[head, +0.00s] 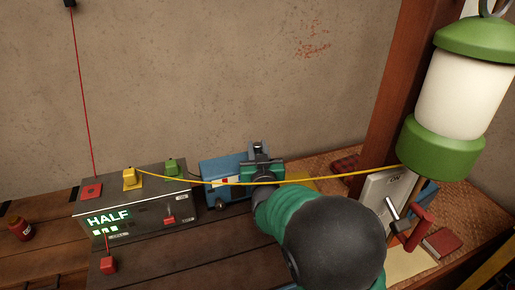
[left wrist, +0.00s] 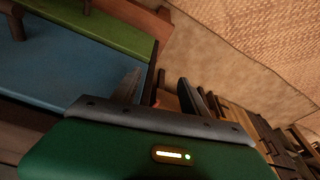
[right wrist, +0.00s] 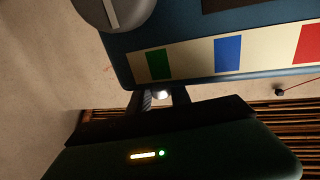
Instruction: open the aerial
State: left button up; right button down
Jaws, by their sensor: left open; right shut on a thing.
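The blue radio (head: 222,183) stands against the wall, right of the grey box. In the right wrist view the radio (right wrist: 125,62) shows a cream strip with green, blue and red squares and a round grey knob. My right gripper (head: 260,160) is at the radio's right part and covers some of it. In the right wrist view its jaws are shut on a small silvery knob (right wrist: 160,94), which looks like the aerial's tip. The rest of the aerial is hidden. My left gripper (left wrist: 157,88) is open and empty, seen only in its wrist view.
A grey box (head: 140,210) reading HALF carries a yellow plug (head: 131,178) and a green one (head: 171,167). A yellow cable (head: 290,181) crosses before the radio. A green lantern (head: 460,90) hangs at right by a wooden post (head: 395,90).

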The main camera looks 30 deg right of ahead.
aim_at(257, 144)
notch_tip(257, 144, up, 12)
jog(key=p, duration=0.8)
jog(key=shift+f, duration=0.2)
jog(key=c, duration=1.5)
grip_release()
jog(key=o, duration=0.3)
jog(key=shift+w, duration=0.1)
jog(key=shift+o, duration=0.2)
jog(key=shift+f, duration=0.1)
